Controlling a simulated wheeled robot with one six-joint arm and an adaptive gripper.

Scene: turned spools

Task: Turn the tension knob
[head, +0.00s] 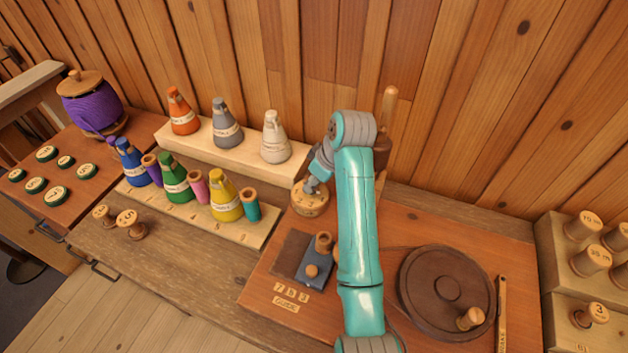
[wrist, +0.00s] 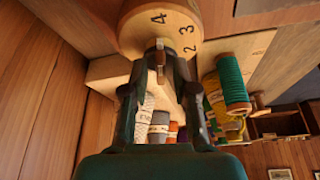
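The tension knob (head: 309,204) is a round pale wooden dial with dark numbers, on the reddish-brown board left of my teal arm. In the wrist view the knob (wrist: 160,27) fills the top centre, with 4, 3 and 2 readable. A narrow wooden grip stands out from its face. My gripper (head: 318,182) is at the knob in the head view, partly hidden by my arm. In the wrist view the dark fingers of my gripper (wrist: 161,62) converge on both sides of the grip and appear closed on it.
Left of the knob, a wooden rack (head: 240,232) holds coloured cones and spools; a pale shelf (head: 200,150) with more cones stands behind. Right of my arm is a dark turntable (head: 425,285). A small slate-coloured block (head: 309,268) sits in front of the knob.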

